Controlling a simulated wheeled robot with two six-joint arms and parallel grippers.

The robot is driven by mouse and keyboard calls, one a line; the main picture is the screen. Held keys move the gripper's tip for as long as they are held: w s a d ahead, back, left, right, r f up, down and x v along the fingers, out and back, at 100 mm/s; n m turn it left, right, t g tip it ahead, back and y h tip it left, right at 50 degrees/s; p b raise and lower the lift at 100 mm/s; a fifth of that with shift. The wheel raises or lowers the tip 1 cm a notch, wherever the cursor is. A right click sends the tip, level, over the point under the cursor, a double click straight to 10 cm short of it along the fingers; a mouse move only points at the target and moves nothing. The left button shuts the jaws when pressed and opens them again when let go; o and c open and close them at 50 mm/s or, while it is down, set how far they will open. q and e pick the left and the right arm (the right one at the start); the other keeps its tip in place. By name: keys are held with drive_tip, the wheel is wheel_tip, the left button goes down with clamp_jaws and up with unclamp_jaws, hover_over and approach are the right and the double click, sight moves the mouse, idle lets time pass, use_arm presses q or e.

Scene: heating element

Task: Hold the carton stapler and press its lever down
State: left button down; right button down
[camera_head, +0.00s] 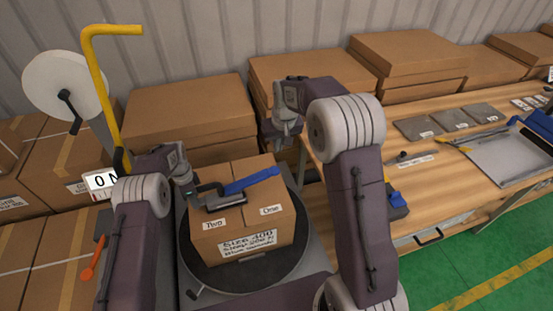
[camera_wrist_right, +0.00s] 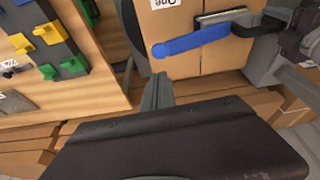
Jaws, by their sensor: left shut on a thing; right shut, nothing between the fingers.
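The carton stapler (camera_head: 226,201) sits on top of a closed carton (camera_head: 222,224), with its black handle toward the left and its blue lever (camera_head: 252,181) angled up to the right. My left gripper (camera_head: 194,188) is shut on the stapler's black handle. The stapler also shows in the right wrist view (camera_wrist_right: 222,17), its blue lever (camera_wrist_right: 190,42) pointing left. My right gripper (camera_head: 284,140) is shut and empty, beyond and right of the lever's end, apart from it. Its closed fingers show in the right wrist view (camera_wrist_right: 158,92).
The carton, labelled Two and One, stands on a dark round turntable (camera_head: 212,278). Stacked cartons (camera_head: 190,110) stand behind it. A yellow bent bar (camera_head: 100,80) rises at the left. A wooden workbench (camera_head: 440,170) with plates and tools stands at the right.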

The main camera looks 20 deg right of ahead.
sight(275, 170)
drive_tip(key=x, duration=0.8)
drive_tip(key=s+x, duration=0.1)
drive_tip(key=x, duration=0.4)
drive_tip(key=shift+f, duration=0.25)
drive_tip(key=f, duration=0.2)
drive_tip(key=d+f, duration=0.1)
drive_tip(key=f, duration=0.1)
drive_tip(key=d+f, duration=0.1)
drive_tip(key=f, duration=0.1)
drive_tip(key=shift+s+f, duration=0.1)
drive_tip(key=shift+f, duration=0.05)
use_arm(q)
drive_tip(key=shift+s, duration=0.1)
use_arm(e)
drive_tip(key=shift+s+f, duration=0.2)
drive_tip(key=shift+f, duration=0.1)
use_arm(q)
drive_tip(key=shift+a+f, duration=0.1)
use_arm(e)
drive_tip(key=s+d+r, duration=0.1)
drive_tip(key=d+r, duration=0.1)
drive_tip(key=r, duration=0.5)
drive_tip(key=s+d+r, duration=0.1)
drive_tip(key=r, duration=0.5)
drive_tip(key=shift+d+r, duration=0.35)
drive_tip(key=shift+d, duration=0.05)
